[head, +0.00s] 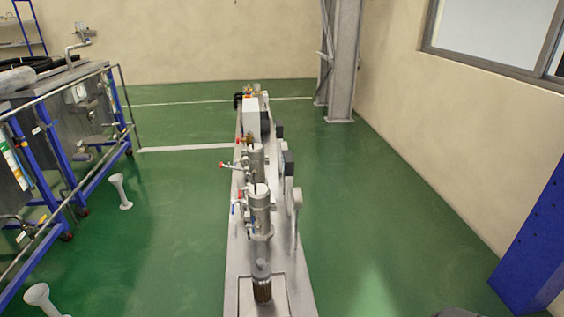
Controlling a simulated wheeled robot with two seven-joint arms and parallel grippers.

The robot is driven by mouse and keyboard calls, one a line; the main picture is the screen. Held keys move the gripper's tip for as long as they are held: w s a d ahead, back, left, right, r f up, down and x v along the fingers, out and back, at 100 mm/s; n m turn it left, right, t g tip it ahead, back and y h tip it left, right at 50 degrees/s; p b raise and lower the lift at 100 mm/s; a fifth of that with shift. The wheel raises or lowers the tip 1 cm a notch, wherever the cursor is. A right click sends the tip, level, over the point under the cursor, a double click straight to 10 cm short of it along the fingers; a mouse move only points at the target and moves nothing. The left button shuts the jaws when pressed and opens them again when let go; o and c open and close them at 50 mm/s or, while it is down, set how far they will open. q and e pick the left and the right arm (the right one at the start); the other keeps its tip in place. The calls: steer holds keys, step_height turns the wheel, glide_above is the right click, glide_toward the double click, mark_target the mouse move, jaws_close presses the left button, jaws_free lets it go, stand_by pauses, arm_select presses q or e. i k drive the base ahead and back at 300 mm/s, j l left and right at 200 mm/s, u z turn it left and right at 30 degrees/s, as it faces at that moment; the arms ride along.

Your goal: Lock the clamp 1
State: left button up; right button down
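A long, narrow metal bench (240,262) runs away from me down the middle of the head view. Two upright steel canisters stand on it, a nearer one (261,210) and a farther one (256,160). Small red-handled valves (227,165) and a blue handle (236,209) stick out on their left side. A short dark ribbed cylinder with a grey top (262,284) stands at the near end. I cannot tell which part is clamp 1, or whether any clamp is open or locked; the fittings are too small. Neither of my grippers is in view.
A blue-framed rack with pipes (70,130) stands on the left. White flared posts (120,192) stand on the floor beside it. A grey column (342,60) is at the back, and a blue post (535,245) is at right. The green floor (375,220) right of the bench is clear.

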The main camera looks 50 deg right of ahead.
mark_target(228, 167)
steer(key=i+j+z, duration=0.15)
steer(key=z, duration=0.3)
steer(key=i+j+z, duration=0.1)
steer(key=j+z, duration=0.6)
steer(key=z, duration=0.2)
steer(key=i, duration=0.05)
